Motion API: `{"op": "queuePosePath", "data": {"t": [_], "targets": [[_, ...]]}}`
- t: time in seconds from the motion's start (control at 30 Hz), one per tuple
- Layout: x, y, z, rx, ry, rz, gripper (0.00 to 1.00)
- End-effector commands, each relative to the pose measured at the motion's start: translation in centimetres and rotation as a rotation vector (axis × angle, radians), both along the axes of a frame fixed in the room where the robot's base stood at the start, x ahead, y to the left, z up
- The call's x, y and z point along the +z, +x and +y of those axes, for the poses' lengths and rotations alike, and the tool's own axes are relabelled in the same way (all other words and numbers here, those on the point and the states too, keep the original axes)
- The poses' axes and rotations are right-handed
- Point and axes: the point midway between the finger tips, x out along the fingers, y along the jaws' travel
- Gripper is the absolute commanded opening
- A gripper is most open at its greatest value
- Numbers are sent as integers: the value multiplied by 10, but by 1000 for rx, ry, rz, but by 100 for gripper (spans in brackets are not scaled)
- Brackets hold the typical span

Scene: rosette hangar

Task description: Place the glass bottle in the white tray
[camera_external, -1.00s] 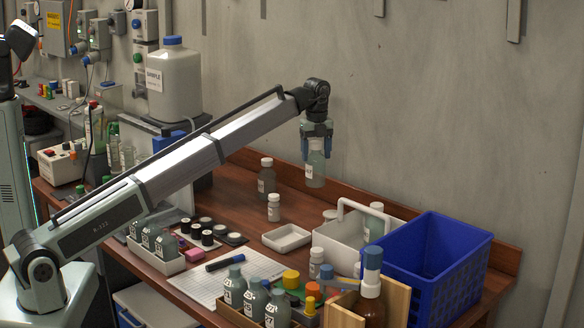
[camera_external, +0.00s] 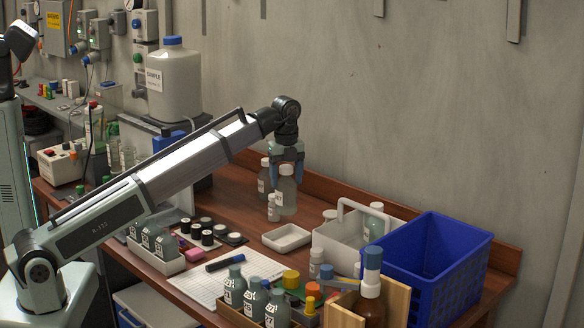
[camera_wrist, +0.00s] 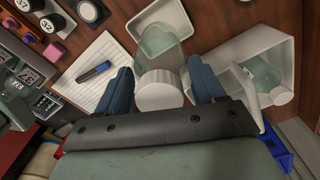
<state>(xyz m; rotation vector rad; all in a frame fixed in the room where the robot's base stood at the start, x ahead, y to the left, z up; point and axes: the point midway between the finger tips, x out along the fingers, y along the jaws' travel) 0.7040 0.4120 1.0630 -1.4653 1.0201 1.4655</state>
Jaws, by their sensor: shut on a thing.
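My gripper (camera_external: 285,171) is shut on the glass bottle (camera_external: 286,196), which is clear with a white cap and a white label. The bottle hangs upright in the air behind and slightly left of the white tray (camera_external: 286,247). In the wrist view the bottle (camera_wrist: 158,62) shows between the blue fingers (camera_wrist: 160,90), its white cap nearest the camera. The shallow, empty white tray (camera_wrist: 158,11) shows just beyond the bottle's base there. The tray lies on the wooden table.
A white caddy with a handle (camera_external: 334,240) stands right of the tray, with a blue crate (camera_external: 437,275) beyond it. Dark-capped jars (camera_external: 207,238) stand left of the tray.

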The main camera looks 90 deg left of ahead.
Motion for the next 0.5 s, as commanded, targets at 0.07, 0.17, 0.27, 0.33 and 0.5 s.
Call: {"op": "queuePosePath", "data": {"t": [0.07,0.17,0.27,0.33,0.5], "targets": [[-1,0,0,24,0,0,13],[-7,0,0,38,0,1,13],[-19,-1,0,39,0,0,13],[-31,-1,0,39,0,1,13],[-57,0,0,39,0,-1,13]]}}
